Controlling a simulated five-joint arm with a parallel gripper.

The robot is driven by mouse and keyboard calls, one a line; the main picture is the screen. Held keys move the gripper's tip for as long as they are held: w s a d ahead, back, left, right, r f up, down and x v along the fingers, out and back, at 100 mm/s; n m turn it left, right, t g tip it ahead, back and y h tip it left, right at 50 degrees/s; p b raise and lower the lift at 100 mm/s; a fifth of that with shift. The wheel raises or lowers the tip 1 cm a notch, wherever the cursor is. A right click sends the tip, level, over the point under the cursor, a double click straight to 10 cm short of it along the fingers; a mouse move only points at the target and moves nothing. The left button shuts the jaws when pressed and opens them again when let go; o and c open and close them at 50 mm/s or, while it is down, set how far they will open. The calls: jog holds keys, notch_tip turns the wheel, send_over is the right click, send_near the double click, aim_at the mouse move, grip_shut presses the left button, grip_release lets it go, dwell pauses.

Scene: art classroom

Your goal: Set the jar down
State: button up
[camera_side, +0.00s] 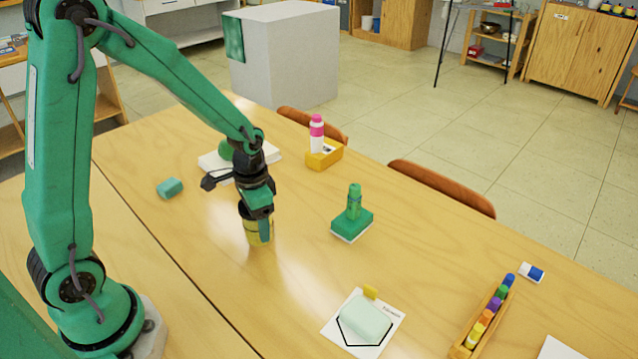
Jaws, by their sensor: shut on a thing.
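The jar (258,236) is a small yellowish cylinder with a dark upper part, at the left middle of the wooden table. It looks upright. My gripper (259,222) points down and is shut on the jar, with a finger showing across its near side. The gripper hides part of the jar's top and side. The jar's base is at or very near the table top; I cannot tell whether it touches.
A pink-topped bottle (317,134) stands by a yellow box (324,158) behind. A teal block (170,188) lies left. Table between is clear.

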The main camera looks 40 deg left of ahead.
jog(key=shift+f, duration=0.65)
jog(key=shift+f, duration=0.15)
jog(key=o, duration=1.1)
jog(key=shift+o, duration=0.2)
jog(key=shift+r, duration=6.15)
